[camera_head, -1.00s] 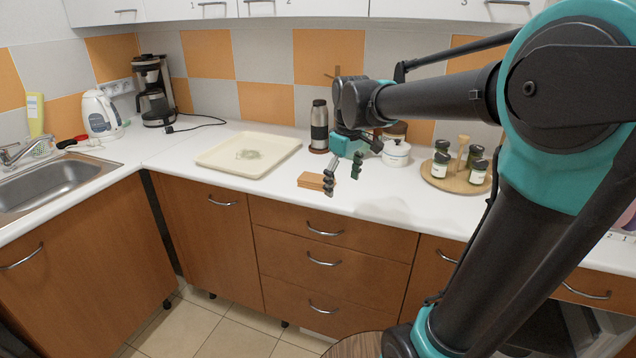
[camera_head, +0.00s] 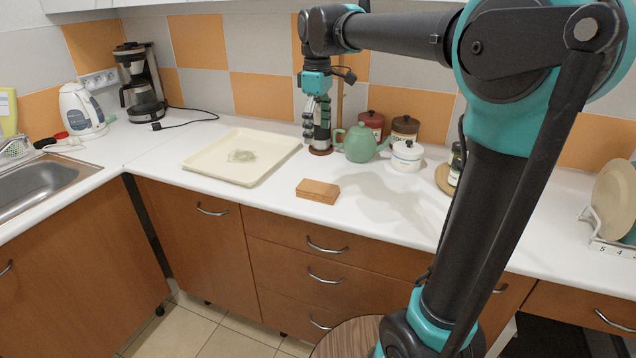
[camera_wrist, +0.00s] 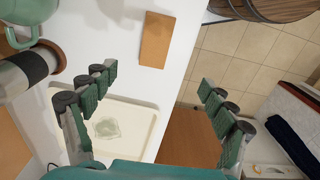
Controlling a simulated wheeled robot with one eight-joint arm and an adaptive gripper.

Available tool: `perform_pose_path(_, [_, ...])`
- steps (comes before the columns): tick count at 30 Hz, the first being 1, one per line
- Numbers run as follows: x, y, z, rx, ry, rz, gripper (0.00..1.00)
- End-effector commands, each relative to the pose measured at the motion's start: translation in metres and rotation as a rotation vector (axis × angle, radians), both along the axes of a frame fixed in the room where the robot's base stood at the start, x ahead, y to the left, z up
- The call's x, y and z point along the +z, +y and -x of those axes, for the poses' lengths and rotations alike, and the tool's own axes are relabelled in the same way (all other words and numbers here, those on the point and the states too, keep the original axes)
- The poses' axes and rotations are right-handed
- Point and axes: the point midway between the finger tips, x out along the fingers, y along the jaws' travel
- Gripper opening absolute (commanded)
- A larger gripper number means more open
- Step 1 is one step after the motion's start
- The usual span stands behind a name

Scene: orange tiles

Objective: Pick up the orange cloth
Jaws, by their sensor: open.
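The orange cloth (camera_head: 318,191) lies as a small flat folded rectangle on the white counter near its front edge. It also shows in the wrist view (camera_wrist: 156,39) at the top middle. My gripper (camera_head: 317,140) points down above the counter, behind and above the cloth in the head view, overlapping the steel flask. In the wrist view my gripper (camera_wrist: 157,88) has its fingers spread wide with nothing between them. The cloth is apart from both fingers, beyond the fingertips in that view.
A cream tray (camera_head: 205,164) lies left of the cloth. A green teapot (camera_head: 360,144), white pot (camera_head: 406,157), red canister (camera_head: 371,122) and dark canister (camera_head: 404,129) stand behind to the right. The flask (camera_head: 320,147) stands behind my fingers. Counter around the cloth is clear.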

Motion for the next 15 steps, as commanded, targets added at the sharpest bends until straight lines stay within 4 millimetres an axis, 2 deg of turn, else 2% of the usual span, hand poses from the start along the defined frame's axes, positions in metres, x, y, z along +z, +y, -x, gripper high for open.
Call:
perform_pose_path(5, [-0.013,0.000,0.000,0.000,0.000,0.000,0.84])
perform_pose_path(15, [-0.079,0.000,0.000,0.000,0.000,0.000,0.84])
